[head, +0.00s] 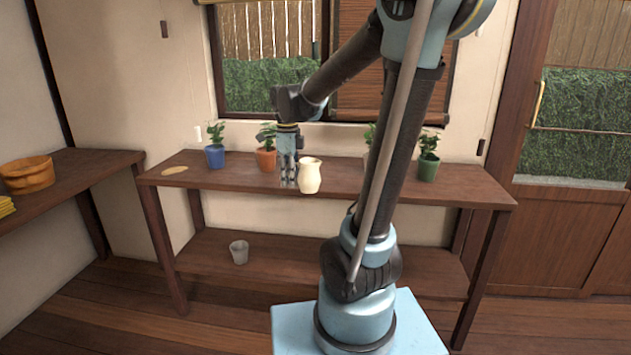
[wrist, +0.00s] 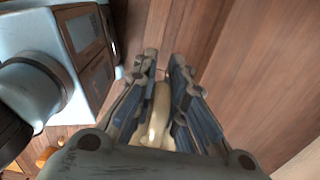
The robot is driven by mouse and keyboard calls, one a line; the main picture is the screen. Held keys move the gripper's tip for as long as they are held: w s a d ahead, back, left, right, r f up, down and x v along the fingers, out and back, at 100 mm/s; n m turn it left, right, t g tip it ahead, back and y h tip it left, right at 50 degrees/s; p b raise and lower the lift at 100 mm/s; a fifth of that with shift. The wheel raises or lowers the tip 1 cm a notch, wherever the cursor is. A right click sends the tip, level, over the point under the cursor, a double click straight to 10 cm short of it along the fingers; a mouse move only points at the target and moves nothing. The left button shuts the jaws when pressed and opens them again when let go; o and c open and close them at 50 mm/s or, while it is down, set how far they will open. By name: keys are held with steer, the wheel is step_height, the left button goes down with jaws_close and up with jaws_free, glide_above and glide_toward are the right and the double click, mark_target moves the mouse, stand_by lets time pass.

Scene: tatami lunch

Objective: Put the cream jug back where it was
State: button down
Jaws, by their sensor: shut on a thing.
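The cream jug (head: 309,176) is upright at the front of the upper shelf top, just right of my gripper (head: 288,172) in the head view. In the wrist view, the jug (wrist: 159,118) lies between the two fingers of my gripper (wrist: 164,78), which is shut on it. The fingers hide part of the jug. The jug's base overlaps the shelf's front edge in the head view, and I cannot tell whether it touches the wood.
The wooden shelf (head: 235,183) carries potted plants in blue (head: 215,156), terracotta (head: 266,160) and green (head: 428,169) pots. A flat tan disc (head: 174,170) lies at its left end. A grey cup (head: 239,252) stands on the lower board. A wooden tub (head: 27,176) is on the left table.

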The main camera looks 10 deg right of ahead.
steer(key=w+d, duration=0.2)
steer(key=w, duration=0.3)
steer(key=w+d, duration=0.1)
steer(key=w, duration=0.5)
steer(key=w+d, duration=0.2)
steer(key=w, duration=0.4)
steer(key=shift+d, duration=0.3)
steer(key=shift+f, duration=1.75)
steer(key=c, duration=2.1)
jaws_free()
steer(key=shift+f, duration=0.1)
steer(key=o, duration=0.5)
steer(key=shift+c, duration=0.2)
step_height(320, 180, up, 8)
steer(key=shift+f, duration=0.15)
